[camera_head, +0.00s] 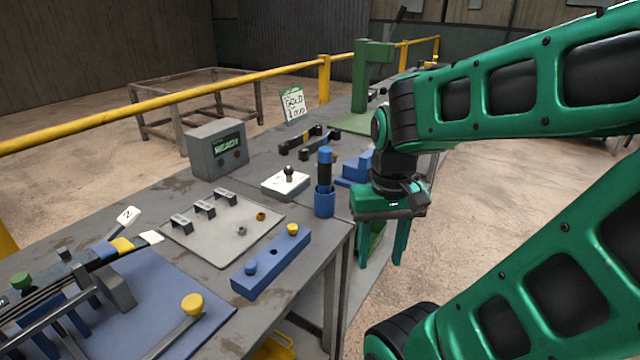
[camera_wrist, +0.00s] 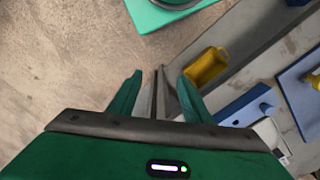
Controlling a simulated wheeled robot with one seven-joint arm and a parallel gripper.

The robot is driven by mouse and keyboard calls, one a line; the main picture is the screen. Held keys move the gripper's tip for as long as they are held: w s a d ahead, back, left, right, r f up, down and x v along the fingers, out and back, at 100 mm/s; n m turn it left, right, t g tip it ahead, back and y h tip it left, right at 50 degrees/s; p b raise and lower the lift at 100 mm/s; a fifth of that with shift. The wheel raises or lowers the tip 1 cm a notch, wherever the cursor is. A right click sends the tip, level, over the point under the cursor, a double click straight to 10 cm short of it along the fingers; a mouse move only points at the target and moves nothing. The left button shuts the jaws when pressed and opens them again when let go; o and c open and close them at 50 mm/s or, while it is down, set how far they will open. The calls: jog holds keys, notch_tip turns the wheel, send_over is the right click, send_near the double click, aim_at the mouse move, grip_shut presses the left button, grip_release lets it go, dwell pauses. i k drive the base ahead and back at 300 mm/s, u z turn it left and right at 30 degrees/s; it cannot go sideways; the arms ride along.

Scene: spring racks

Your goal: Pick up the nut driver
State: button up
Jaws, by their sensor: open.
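A tool with a black handle and a blue top, which looks like the nut driver (camera_head: 325,172), stands upright in a blue cup-shaped holder (camera_head: 325,204) near the bench's right edge. Its lower part is hidden inside the holder. My gripper (camera_head: 381,258) is to the right of it, pointing down with its fingers apart and empty, apparently past the bench edge. In the wrist view my gripper (camera_wrist: 160,80) has nothing between its fingers but the floor and a bench leg behind. I cannot make out the nut driver in the wrist view.
A blue block with knobs (camera_head: 272,264), a grey plate with clips (camera_head: 205,238), a white block with a black knob (camera_head: 278,186) and a grey READY box (camera_head: 216,148) crowd the bench around the holder. A yellow bin (camera_wrist: 205,66) sits below. A yellow rail (camera_head: 180,95) runs behind.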

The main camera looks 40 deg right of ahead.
aim_at(325, 153)
jog(key=k, duration=1.2)
jog(key=z, duration=0.2)
jog(key=i, duration=0.75)
jog(key=u, duration=0.2)
